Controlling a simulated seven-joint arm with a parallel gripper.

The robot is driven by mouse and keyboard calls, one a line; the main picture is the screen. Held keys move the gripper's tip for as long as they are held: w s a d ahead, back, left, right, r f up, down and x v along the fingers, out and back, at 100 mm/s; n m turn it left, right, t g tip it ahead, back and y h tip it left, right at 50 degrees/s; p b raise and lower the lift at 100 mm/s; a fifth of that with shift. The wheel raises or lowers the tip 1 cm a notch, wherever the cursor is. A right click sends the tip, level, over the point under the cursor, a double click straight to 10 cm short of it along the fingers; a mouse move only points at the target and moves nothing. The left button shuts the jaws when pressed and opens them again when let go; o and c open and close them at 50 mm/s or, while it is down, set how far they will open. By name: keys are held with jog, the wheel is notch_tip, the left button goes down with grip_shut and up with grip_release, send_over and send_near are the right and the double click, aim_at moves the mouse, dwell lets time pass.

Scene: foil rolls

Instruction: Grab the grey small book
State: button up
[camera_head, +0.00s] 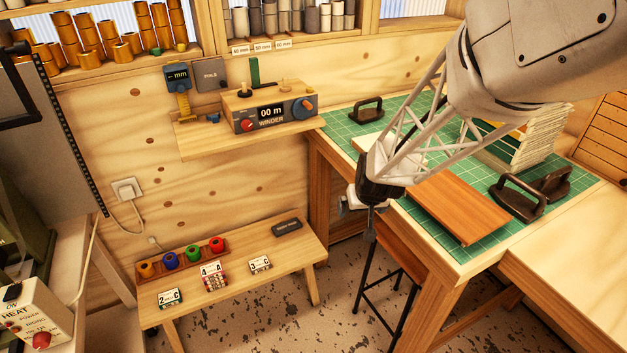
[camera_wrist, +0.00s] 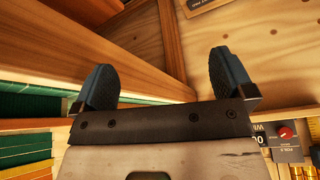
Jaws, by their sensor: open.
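A small dark grey flat block (camera_head: 287,227) lies on the low wooden bench, near its back right end. It is the closest match I see to the grey small book, but I cannot read it as a book for certain. My gripper (camera_head: 371,203) hangs to the right of that block, apart from it, beside the front left edge of the green-topped table. In the wrist view my gripper (camera_wrist: 160,82) shows two dark fingers spread wide with nothing between them. The grey block is not recognisable in the wrist view.
The low bench (camera_head: 235,270) also bears a rack of coloured rolls (camera_head: 183,259) and several small numbered cards. A stool (camera_head: 398,262) stands below my gripper. The green mat (camera_head: 333,122) bears a brown board (camera_head: 455,205), dark handled tools and a stack of books (camera_head: 535,138).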

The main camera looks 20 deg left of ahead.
jog(key=w+a+f+n+t+y, duration=0.1)
jog(key=w+a+f, duration=0.3)
jog(key=a+f, duration=0.2)
jog(key=w+a+f+t, duration=0.2)
jog(key=w+a+f, duration=0.2)
jog(key=a+f, duration=0.2)
jog(key=n+t+y, duration=0.2)
jog(key=t+y, duration=0.1)
jog(key=y, duration=0.1)
send_over(265, 279)
jog(key=w+d, duration=0.6)
notch_tip(265, 279, down, 22)
jog(key=s+a+f+y, duration=0.1)
jog(key=s+f, duration=0.1)
jog(key=f, duration=0.2)
jog(key=s+a+f+t+y, duration=0.1)
jog(key=s+a+f, duration=0.1)
jog(key=s+f, duration=0.1)
jog(key=s+a+f+y, duration=0.1)
jog(key=s+f+y, duration=0.1)
jog(key=s+f, duration=0.1)
jog(key=shift+a+f+n, duration=0.15)
jog(key=shift+f+n, duration=0.25)
jog(key=shift+f, duration=0.4)
jog(key=shift+x, duration=1.25)
jog(key=shift+w, duration=0.1)
